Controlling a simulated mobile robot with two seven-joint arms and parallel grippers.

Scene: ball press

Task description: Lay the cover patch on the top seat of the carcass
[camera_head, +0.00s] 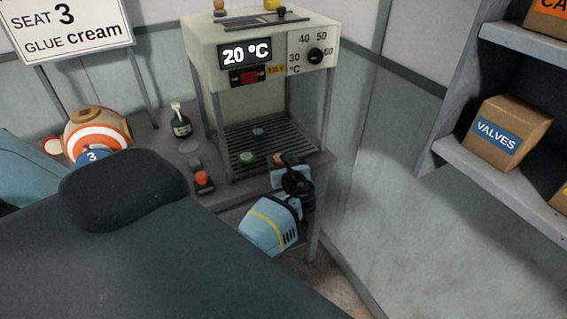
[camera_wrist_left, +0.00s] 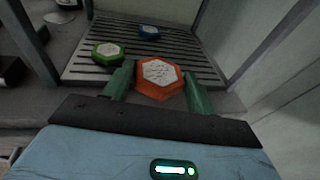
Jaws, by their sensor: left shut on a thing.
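The carcass (camera_head: 100,130) is a round white, orange and tan ball at the left, with a blue label reading 3. Its lower part is partly hidden by my arm. My left gripper (camera_head: 284,160) is at the front edge of the press rack. In the left wrist view, its green fingers are shut on an orange-rimmed hexagonal patch (camera_wrist_left: 160,76) with a pale speckled face. A green-rimmed patch (camera_wrist_left: 107,52) and a blue-rimmed patch (camera_wrist_left: 149,32) lie on the slatted rack behind it. My right gripper is not in view.
The press (camera_head: 258,60) reads 20 °C and stands on posts around the rack (camera_head: 290,137). A dark bottle (camera_head: 181,124) and an orange-topped button (camera_head: 203,180) stand between carcass and press. A sign (camera_head: 70,30) reads SEAT 3, GLUE cream. Shelves with boxes (camera_head: 508,133) are right.

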